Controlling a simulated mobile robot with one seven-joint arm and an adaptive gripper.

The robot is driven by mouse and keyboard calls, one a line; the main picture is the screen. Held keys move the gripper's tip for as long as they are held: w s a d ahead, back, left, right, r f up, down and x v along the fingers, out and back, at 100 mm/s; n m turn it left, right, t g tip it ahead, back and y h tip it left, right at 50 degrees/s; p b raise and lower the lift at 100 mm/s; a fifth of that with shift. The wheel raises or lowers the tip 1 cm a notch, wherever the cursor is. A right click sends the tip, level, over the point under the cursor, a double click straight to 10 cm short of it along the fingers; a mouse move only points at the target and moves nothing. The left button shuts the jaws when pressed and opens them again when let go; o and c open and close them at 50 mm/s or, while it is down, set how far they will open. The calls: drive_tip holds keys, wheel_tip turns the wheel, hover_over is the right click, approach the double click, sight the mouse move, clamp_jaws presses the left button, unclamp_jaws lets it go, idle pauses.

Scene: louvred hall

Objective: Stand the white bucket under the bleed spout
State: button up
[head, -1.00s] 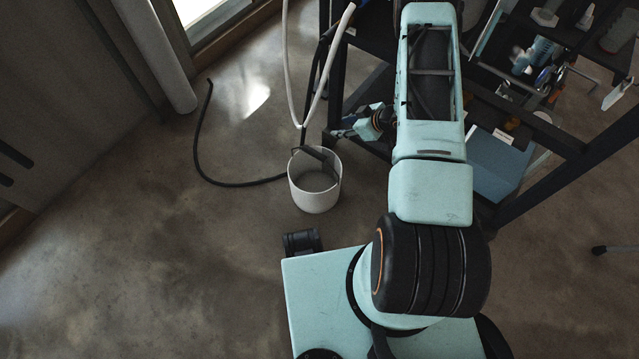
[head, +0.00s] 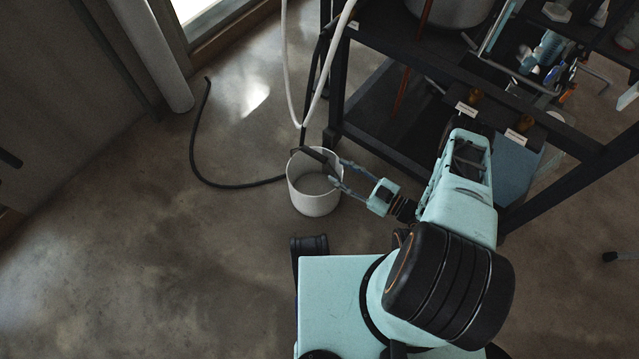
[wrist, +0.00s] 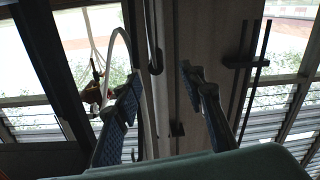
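The white bucket (head: 314,203) stands upright on the concrete floor, near the rack's front left leg. A dark bar (head: 317,156) crosses its rim; I cannot tell whether it is the handle's grip or a pipe end. My gripper (head: 338,173) is open, its two fingertips at the right side of the bucket's rim. I cannot tell whether they touch it. In the wrist view my gripper (wrist: 160,90) shows spread fingers with nothing between them, and no bucket is recognisable. I cannot make out the bleed spout for certain.
A black rack (head: 337,100) with tools and a pot (head: 451,10) stands behind and right of the bucket. A white hose (head: 287,70) hangs above, and a black hose (head: 196,150) curls on the floor at left.

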sight(315, 155)
drive_tip(key=b+x, duration=0.1)
drive_tip(key=x, duration=0.4)
drive_tip(key=b+x, duration=0.1)
drive_tip(key=x, duration=0.4)
drive_tip(key=shift+w+a+b, duration=0.1)
drive_tip(key=shift+w+b, duration=0.2)
drive_tip(key=shift+w, duration=0.2)
drive_tip(key=shift+r, duration=0.1)
clamp_jaws()
